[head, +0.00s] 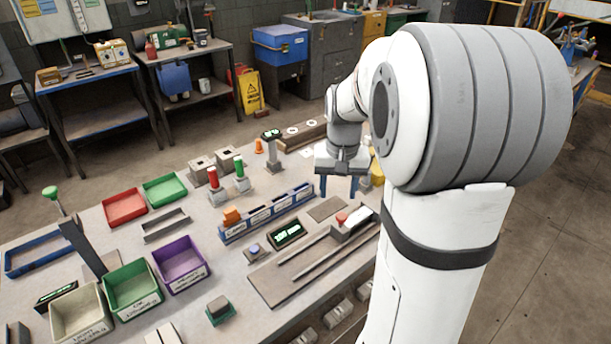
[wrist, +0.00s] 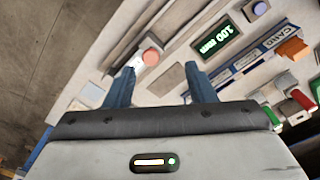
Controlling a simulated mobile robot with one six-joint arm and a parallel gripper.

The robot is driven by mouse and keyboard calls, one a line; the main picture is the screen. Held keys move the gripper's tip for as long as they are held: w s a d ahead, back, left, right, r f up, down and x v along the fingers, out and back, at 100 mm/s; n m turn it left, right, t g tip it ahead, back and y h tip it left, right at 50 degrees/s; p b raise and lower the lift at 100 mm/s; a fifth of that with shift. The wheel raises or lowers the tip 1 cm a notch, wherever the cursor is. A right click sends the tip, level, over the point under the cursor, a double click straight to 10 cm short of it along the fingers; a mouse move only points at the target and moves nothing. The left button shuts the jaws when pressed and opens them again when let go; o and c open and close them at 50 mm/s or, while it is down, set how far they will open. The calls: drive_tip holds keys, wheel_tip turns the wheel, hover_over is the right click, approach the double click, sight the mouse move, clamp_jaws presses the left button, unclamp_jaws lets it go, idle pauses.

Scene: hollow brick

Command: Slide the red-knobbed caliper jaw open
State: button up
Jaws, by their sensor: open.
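The caliper lies at the front right of the bench, with a long grey bed and rails (head: 300,262). Its jaw block carries a round red knob (head: 341,217) at the right end of the rails. In the wrist view the red knob (wrist: 151,57) shows just beyond the fingertips, nearer the left finger. My gripper (head: 339,194) is open and empty, above and behind the knob in the head view. In the wrist view its two blue fingers (wrist: 160,72) are spread apart, and the knob is not gripped. A green-lit display (wrist: 213,40) beside the caliper appears to read 100 mm.
A blue labelled rack (head: 265,215) with an orange block stands behind the display. Red and green knobbed posts (head: 240,172) stand farther back. Several coloured bins (head: 181,263) fill the left side. The bench surface left of the caliper is partly clear.

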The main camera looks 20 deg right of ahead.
sight(342, 215)
drive_tip(key=shift+m+g, duration=0.3)
drive_tip(key=shift+m, duration=0.1)
drive_tip(key=w+d+f, duration=0.2)
drive_tip(key=d+f, duration=0.1)
drive_tip(key=shift+w, duration=0.3)
wheel_tip(342, 215, down, 8)
drive_tip(key=shift+r, duration=0.15)
clamp_jaws()
